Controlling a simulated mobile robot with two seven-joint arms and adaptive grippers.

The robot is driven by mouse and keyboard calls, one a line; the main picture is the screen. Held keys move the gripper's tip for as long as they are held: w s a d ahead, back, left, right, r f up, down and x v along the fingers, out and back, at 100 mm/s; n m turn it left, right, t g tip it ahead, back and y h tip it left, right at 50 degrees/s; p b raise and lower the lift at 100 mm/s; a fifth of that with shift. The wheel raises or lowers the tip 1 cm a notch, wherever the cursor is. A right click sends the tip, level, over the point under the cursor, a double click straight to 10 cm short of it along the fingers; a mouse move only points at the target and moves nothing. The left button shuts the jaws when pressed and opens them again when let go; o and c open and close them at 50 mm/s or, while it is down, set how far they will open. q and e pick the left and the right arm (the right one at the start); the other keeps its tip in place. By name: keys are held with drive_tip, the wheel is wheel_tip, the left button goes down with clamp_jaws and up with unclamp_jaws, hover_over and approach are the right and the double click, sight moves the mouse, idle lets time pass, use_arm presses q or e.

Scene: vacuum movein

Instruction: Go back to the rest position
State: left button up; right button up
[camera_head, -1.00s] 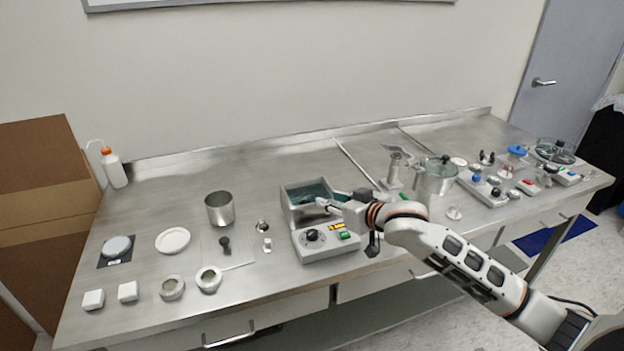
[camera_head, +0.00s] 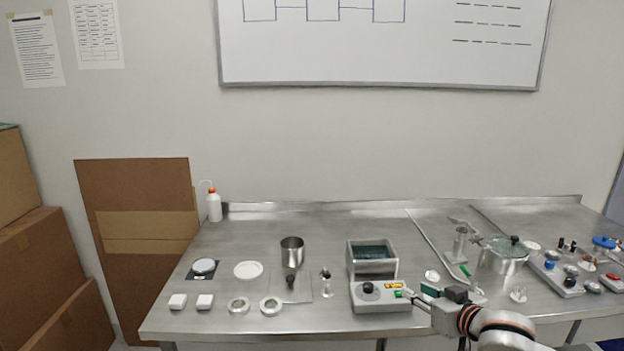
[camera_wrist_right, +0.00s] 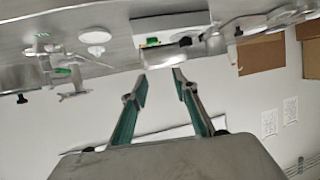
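My right gripper (camera_head: 420,297) is low in the head view, just right of the front of a grey device with an open bath and a dial panel (camera_head: 380,297). In the right wrist view its two green-lined fingers (camera_wrist_right: 160,78) stand apart with nothing between them. The device (camera_wrist_right: 166,27) shows upside down beyond the fingertips there, apart from them. My right arm comes in from the bottom right of the head view. My left gripper is not in view.
A steel bench (camera_head: 225,245) holds a steel beaker (camera_head: 292,252), a white dish (camera_head: 248,270), a wash bottle (camera_head: 214,206) and a glass-lidded pot (camera_head: 503,262). Small controllers crowd the right end. Cardboard boxes (camera_head: 45,262) stand left of the bench. The wall behind is clear below the whiteboard.

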drive_tip(key=s+a+f+g, duration=0.1)
drive_tip(key=s+a+f, duration=0.1)
drive_tip(key=s+f, duration=1.2)
drive_tip(key=s+a+f+n+g+h, duration=0.1)
drive_tip(key=s+a+f, duration=0.1)
drive_tip(key=s+f, duration=1.2)
drive_tip(key=s, duration=0.4)
drive_tip(key=shift+s+a+f, duration=0.15)
drive_tip(key=shift+a+f, duration=0.25)
